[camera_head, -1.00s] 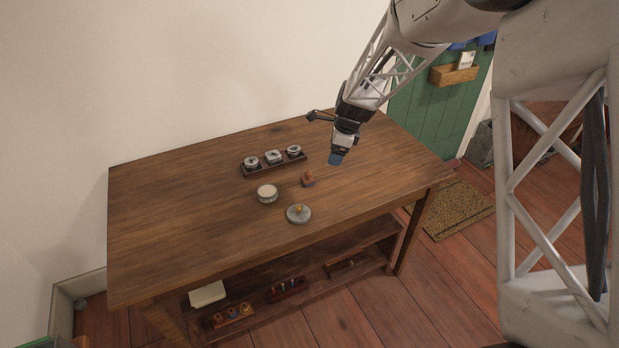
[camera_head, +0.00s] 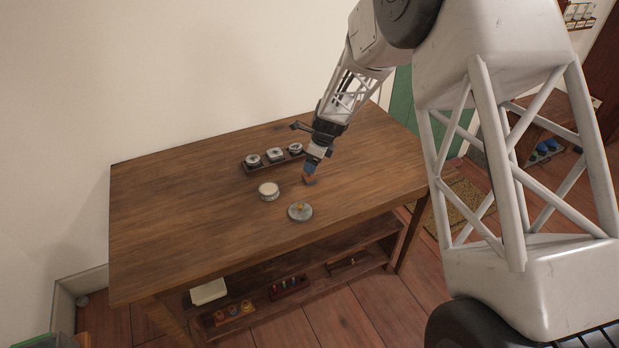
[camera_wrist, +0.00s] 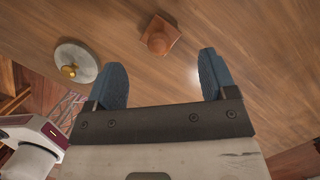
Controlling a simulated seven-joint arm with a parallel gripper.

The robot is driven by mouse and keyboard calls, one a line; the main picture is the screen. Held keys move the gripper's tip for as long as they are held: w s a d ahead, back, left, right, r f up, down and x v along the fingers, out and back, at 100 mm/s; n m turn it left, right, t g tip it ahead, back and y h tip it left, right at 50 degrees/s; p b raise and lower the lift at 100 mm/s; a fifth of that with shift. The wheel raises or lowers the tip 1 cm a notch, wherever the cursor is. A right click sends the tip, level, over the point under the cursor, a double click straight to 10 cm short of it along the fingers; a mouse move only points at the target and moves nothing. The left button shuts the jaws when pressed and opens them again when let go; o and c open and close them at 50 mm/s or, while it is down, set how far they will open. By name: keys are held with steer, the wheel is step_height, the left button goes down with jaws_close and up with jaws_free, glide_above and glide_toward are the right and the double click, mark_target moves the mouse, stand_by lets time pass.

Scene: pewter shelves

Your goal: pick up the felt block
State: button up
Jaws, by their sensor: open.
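The felt block appears to be a small reddish-brown block with a rounded wooden grip on top. In the head view this block (camera_head: 309,181) stands on the tabletop, right of the tins and partly covered by my gripper. In the wrist view the block (camera_wrist: 160,36) lies beyond my fingertips, roughly midway between their lines. My gripper (camera_head: 314,167) reaches down over the block. Its two blue fingers (camera_wrist: 164,62) are spread apart with nothing between them. The exact height above the block is hard to tell.
A round pale tin (camera_head: 268,191) and a grey disc with a brass knob (camera_head: 300,212) stand nearby; the disc (camera_wrist: 76,60) is left in the wrist view. A dark tray (camera_head: 256,168) with three small containers lies behind. The table's left side (camera_head: 170,220) is clear.

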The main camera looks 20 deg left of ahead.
mark_target(308, 175)
steer(key=shift+x, duration=1.1)
steer(key=shift+f, duration=0.1)
steer(key=shift+x, duration=2.5)
steer(key=shift+c, duration=0.3)
steer(key=c, duration=0.7)
steer(key=shift+o, duration=0.2)
